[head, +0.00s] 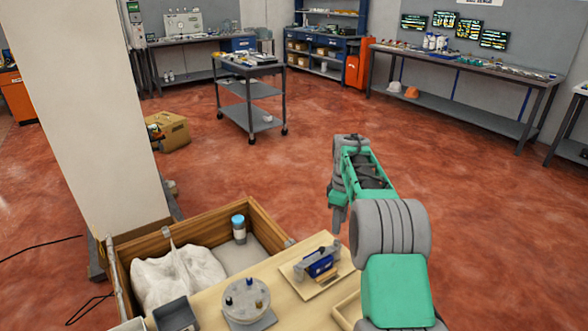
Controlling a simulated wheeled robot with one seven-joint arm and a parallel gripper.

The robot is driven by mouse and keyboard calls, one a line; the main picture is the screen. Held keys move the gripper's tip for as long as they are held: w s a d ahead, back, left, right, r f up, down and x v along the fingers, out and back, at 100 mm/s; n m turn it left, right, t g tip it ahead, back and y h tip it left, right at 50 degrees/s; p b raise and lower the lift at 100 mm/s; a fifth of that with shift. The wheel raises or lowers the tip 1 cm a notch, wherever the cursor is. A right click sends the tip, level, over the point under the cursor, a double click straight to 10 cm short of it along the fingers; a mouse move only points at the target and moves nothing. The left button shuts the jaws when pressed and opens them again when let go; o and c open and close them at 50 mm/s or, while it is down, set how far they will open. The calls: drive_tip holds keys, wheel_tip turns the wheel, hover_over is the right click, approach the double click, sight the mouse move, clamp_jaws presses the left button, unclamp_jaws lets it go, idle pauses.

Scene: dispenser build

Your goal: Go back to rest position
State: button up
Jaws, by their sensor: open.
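My arm, green and grey, rises from the bottom right of the head view. My gripper (338,218) is at its far end, small and pointing down, in the air beyond the right end of the light wooden table (288,311). It is open and nothing shows between its fingers. A blue and grey device (320,264) sits on a light board (300,276) on the table, below and left of the gripper. A round grey fixture (246,300) with small pegs stands left of it.
A wooden crate (205,221) holds a white sack (178,278) and a blue-capped jar (239,229). A grey bin (174,314) stands at front left. A white pillar (88,110) rises behind. A cart (250,89) and cardboard box (172,132) stand farther off. Red floor between is clear.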

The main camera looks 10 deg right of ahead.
drive_tip(key=s+a+r+m+t, duration=0.1)
drive_tip(key=s+a+r+m, duration=0.3)
drive_tip(key=s+a+r, duration=0.55)
drive_tip(key=s+a+f+m+t, duration=0.1)
drive_tip(key=s+a+f+m, duration=0.1)
drive_tip(key=s, duration=0.8)
drive_tip(key=s+a+f+m+t, duration=0.1)
drive_tip(key=s+a+f+m, duration=0.2)
drive_tip(key=s, duration=0.7)
drive_tip(key=shift+f+m, duration=0.15)
drive_tip(key=shift+m, duration=0.35)
drive_tip(key=shift+s+a, duration=0.1)
drive_tip(key=shift+c, duration=0.4)
